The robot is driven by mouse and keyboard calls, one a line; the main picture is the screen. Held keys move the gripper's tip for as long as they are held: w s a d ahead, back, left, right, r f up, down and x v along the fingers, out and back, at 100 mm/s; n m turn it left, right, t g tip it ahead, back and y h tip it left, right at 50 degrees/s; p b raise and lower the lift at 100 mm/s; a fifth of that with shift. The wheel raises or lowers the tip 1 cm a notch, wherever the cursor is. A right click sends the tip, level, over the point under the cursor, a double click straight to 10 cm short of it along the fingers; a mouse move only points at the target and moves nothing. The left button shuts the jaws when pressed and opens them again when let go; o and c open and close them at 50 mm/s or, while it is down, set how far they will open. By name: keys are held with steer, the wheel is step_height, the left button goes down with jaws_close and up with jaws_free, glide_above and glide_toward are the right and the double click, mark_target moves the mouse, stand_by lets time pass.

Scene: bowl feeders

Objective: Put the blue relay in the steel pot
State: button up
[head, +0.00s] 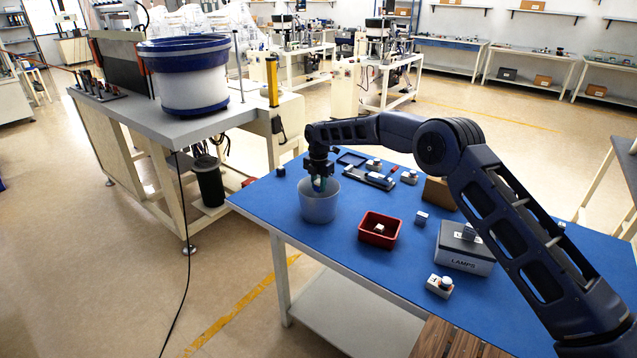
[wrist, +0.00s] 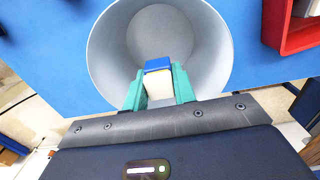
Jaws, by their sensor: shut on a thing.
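The steel pot (head: 320,207) stands upright near the left end of the blue table in the head view. In the wrist view its open mouth (wrist: 104,50) faces me, and its floor looks bare. My gripper (head: 320,184) is over the pot's mouth, pointing down. In the wrist view my gripper's teal fingers (wrist: 158,88) are shut on the blue relay (wrist: 157,65), a small block with a blue end and a pale body. The relay is over the pot's opening, close to the near side of the rim. I cannot tell how far below the rim it reaches.
A red bin (head: 379,230) with a small pale item stands right of the pot. A blue-white block (head: 421,218), a grey box marked LAMPS (head: 464,262) and a small button box (head: 440,286) are farther right. Dark trays (head: 368,178) lie behind the pot.

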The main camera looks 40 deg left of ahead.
mark_target(319, 181)
steer(key=o, duration=1.1)
steer(key=shift+c, duration=0.2)
steer(key=shift+r, duration=0.1)
steer(key=shift+r, duration=3.4)
